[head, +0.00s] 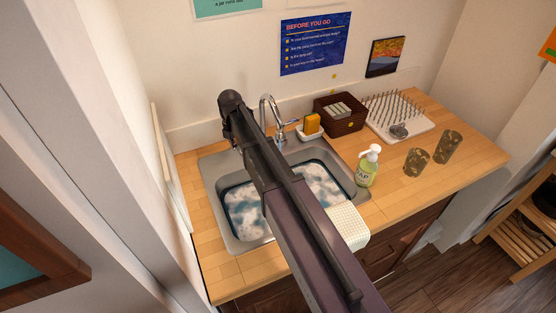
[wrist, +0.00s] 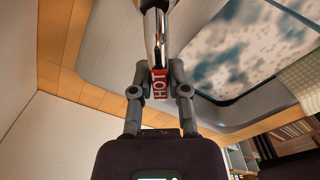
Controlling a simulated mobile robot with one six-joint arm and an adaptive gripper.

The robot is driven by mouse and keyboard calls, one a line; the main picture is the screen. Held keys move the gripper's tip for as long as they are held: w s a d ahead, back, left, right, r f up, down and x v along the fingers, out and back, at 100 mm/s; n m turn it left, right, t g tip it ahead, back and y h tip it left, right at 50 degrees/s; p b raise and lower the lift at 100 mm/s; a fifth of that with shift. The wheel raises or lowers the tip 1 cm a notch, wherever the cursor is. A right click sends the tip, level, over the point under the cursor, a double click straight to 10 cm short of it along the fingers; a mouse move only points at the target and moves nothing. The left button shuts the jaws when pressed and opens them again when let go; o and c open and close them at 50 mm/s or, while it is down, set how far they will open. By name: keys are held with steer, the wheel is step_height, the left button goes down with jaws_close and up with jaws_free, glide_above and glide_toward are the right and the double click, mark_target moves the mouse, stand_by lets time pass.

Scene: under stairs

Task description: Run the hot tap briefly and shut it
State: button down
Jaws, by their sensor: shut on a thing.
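The chrome hot tap lever, with a red HOT label (wrist: 159,84), shows in the wrist view. My gripper (wrist: 160,78) is shut on this lever, one finger on each side of the label. In the head view my arm crosses the sink and hides the gripper and most of the hot lever. The curved chrome spout (head: 265,101) rises behind my arm. The steel sink (head: 225,230) holds sudsy water (head: 325,186). The spout's outlet is partly hidden, and I cannot tell whether water is running.
A sponge in a holder (head: 311,127), a dark basket (head: 340,113) and a drying rack (head: 402,113) stand along the back. A soap bottle (head: 368,168) and two glasses (head: 416,162) stand right of the sink. A cloth (head: 346,229) hangs over the front edge. A wall is close on the left.

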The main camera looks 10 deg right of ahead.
steer(key=shift+w+a+m, duration=0.3)
steer(key=shift+w+m, duration=0.15)
steer(key=shift+m, duration=0.55)
steer(key=shift+w+a+m, duration=0.3)
steer(key=shift+w+m, duration=0.1)
steer(key=shift+m, duration=0.6)
steer(key=shift+w+a+m, duration=0.15)
steer(key=shift+w+m, duration=0.3)
steer(key=shift+m, duration=0.6)
steer(key=shift+w+a+m, duration=0.15)
steer(key=shift+w+m, duration=0.3)
steer(key=shift+m, duration=0.6)
jaws_free()
